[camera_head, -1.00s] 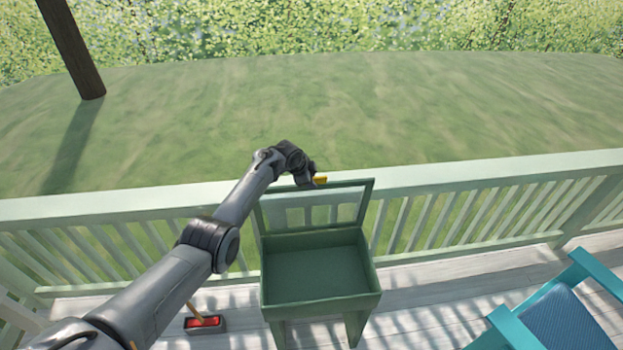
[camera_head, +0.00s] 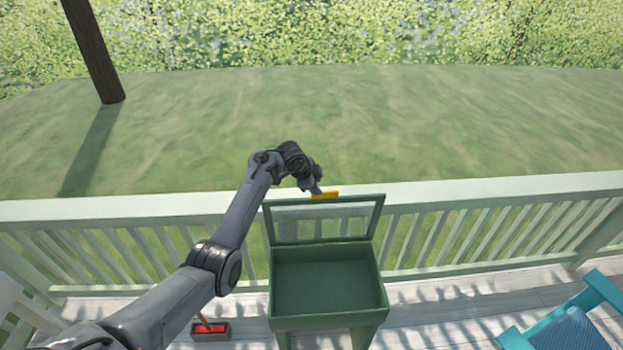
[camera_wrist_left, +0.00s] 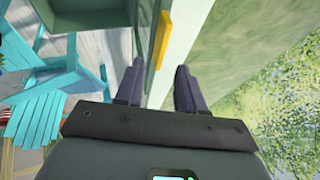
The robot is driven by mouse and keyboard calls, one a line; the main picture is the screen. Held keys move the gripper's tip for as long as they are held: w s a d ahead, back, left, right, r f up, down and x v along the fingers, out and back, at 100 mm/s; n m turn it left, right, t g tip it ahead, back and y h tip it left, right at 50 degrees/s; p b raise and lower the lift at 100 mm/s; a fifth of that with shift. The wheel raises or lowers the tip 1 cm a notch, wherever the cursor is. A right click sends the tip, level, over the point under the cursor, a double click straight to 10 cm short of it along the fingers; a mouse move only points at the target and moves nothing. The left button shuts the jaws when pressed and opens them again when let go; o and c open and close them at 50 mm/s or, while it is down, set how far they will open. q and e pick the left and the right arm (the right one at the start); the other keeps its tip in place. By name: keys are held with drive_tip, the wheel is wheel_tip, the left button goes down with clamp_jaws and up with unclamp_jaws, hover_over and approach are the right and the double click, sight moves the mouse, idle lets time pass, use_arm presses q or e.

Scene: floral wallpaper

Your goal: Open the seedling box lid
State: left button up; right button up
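The seedling box (camera_head: 328,322) is a green box on legs, with its inside in plain view. Its lid (camera_head: 379,222), a green frame with a clear pane, stands raised at the back of the box, by the railing. A yellow handle (camera_head: 325,195) sits on the lid's top edge; it also shows in the left wrist view (camera_wrist_left: 162,40). My left gripper (camera_head: 317,190) is beside the handle. In the left wrist view its two fingers (camera_wrist_left: 158,85) are apart with nothing between them, and the handle lies beyond the fingertips. My right gripper is not in view.
A pale green railing (camera_head: 480,190) runs behind the box. A turquoise chair (camera_head: 560,325) stands at the right; it shows in the left wrist view too (camera_wrist_left: 40,100). A red-topped block (camera_head: 210,330) lies on the deck, left of the box. Deck between box and chair is clear.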

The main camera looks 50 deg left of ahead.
use_arm(q)
drive_tip(key=shift+v, duration=1.75)
drive_tip(key=shift+f, duration=0.1)
